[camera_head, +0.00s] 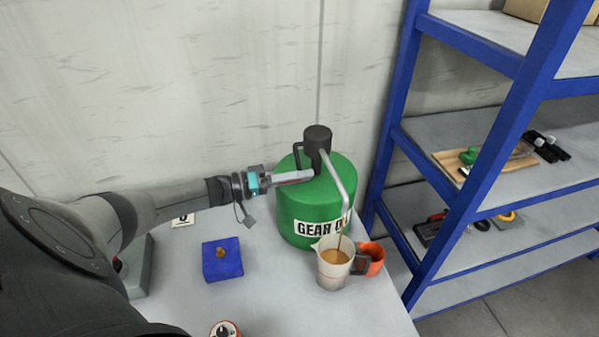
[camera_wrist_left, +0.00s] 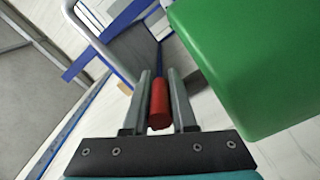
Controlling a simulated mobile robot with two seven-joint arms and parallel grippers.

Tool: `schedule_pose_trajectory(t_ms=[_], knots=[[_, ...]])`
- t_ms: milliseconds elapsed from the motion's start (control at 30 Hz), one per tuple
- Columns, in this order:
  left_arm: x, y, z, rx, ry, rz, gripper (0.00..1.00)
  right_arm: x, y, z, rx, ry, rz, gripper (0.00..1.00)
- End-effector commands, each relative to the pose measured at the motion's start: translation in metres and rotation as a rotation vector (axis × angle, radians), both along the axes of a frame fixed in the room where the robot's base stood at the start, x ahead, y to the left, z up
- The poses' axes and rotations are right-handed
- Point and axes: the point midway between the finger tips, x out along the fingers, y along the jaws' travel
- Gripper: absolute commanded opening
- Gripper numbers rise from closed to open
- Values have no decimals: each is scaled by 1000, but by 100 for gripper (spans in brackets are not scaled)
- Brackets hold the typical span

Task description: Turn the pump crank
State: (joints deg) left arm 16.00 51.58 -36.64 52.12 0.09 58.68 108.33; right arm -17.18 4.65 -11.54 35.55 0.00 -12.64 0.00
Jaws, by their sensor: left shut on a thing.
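A green drum (camera_head: 290,205) labelled "GEAR O…" stands on the table with a black pump head (camera_head: 317,140) on top. A grey spout (camera_head: 341,180) bends from the head down to the front. A translucent jug (camera_head: 332,272) with brown liquid in it stands below the spout, and a thin brown stream shows at the spout's end. My left gripper (camera_head: 308,174) is beside the pump head, over the drum. In the left wrist view its fingers (camera_wrist_left: 160,90) are shut on the red crank grip (camera_wrist_left: 159,104). My right gripper is not in view.
An orange cup (camera_head: 373,258) stands close behind the jug. A blue block (camera_head: 222,260) with a small brass piece and a red-and-white round item (camera_head: 225,329) are on the table. A blue-framed shelf (camera_head: 485,150) rises on the right; a wall is behind.

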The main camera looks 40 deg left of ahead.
Motion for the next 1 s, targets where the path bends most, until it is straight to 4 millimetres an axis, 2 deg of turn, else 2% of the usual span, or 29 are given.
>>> schedule_pose_trajectory(t_ms=[467, 500, 700, 767, 1000], knots=[[-1, -1, 1, -10, 8, -1, 0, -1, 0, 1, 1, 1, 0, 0], [-1, -1, 1, -10, 8, -1, 27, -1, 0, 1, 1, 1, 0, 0], [0, -1, 1, -10, 8, -1, 50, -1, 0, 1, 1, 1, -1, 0], [0, 0, 1, -10, 8, -1, 55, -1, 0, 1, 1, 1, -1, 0], [-1, 0, 1, -10, 8, 0, 55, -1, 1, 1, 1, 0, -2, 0]])
